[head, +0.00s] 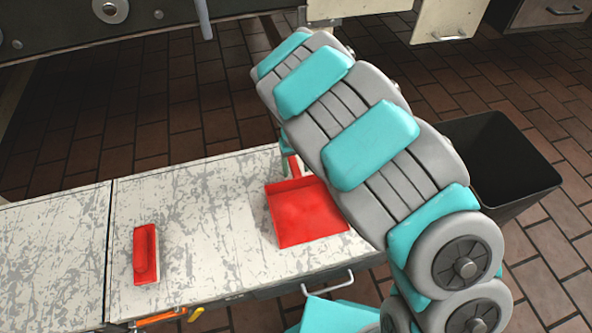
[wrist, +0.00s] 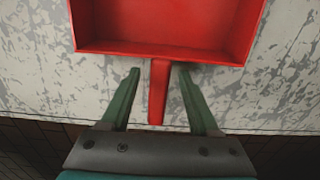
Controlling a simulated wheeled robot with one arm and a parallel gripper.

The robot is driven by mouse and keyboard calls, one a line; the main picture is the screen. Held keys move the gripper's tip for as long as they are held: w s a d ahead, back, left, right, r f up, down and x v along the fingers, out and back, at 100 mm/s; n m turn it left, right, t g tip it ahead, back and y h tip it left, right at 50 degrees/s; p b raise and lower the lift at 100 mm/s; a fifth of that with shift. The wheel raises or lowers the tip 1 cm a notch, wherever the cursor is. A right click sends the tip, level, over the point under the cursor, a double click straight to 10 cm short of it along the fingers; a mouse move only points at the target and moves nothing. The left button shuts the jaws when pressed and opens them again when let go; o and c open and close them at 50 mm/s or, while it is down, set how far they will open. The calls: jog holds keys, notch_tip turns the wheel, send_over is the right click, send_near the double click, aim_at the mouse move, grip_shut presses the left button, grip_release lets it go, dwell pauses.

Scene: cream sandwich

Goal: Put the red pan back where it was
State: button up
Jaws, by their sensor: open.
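The red pan (head: 305,214) is a square dustpan-like tray lying on the worn white counter, its handle toward the counter's far edge. It also shows in the wrist view (wrist: 168,30), with its handle (wrist: 158,90) pointing toward my gripper. My gripper (wrist: 157,72) is open, with one green finger on each side of the handle. A gap shows between each finger and the handle. In the head view my gripper is mostly hidden behind my arm, near the handle, and my arm covers the pan's right side.
A red brush-like object (head: 145,254) lies on the white counter (head: 200,225) to the left, apart from the pan. A black bin (head: 505,165) stands on the brick floor at the right. The counter between brush and pan is clear. Orange-handled items (head: 165,317) show at the near edge.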

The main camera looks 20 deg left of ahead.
notch_tip(320, 180, up, 10)
jog(key=shift+r+b, duration=0.15)
jog(key=shift+b, duration=0.15)
jog(key=s+d+r+m, duration=0.2)
jog(key=s+d+r, duration=0.15)
jog(key=d, duration=0.35)
jog(key=s+d+r+m, duration=0.1)
jog(key=s+d+r, duration=0.1)
jog(key=d+r, duration=0.35)
jog(key=s+d+r+m, duration=0.2)
jog(key=s+d, duration=0.1)
jog(key=d, duration=0.5)
jog(key=s+d+g, duration=0.1)
jog(key=s+d, duration=0.3)
jog(key=s, duration=0.6)
jog(key=s+d+m, duration=0.1)
jog(key=s+d, duration=0.4)
jog(key=s, duration=0.6)
jog(key=shift+d+r+g, duration=0.2)
jog(key=shift+r+g, duration=0.1)
jog(key=shift+g, duration=0.1)
jog(key=shift+w, duration=0.1)
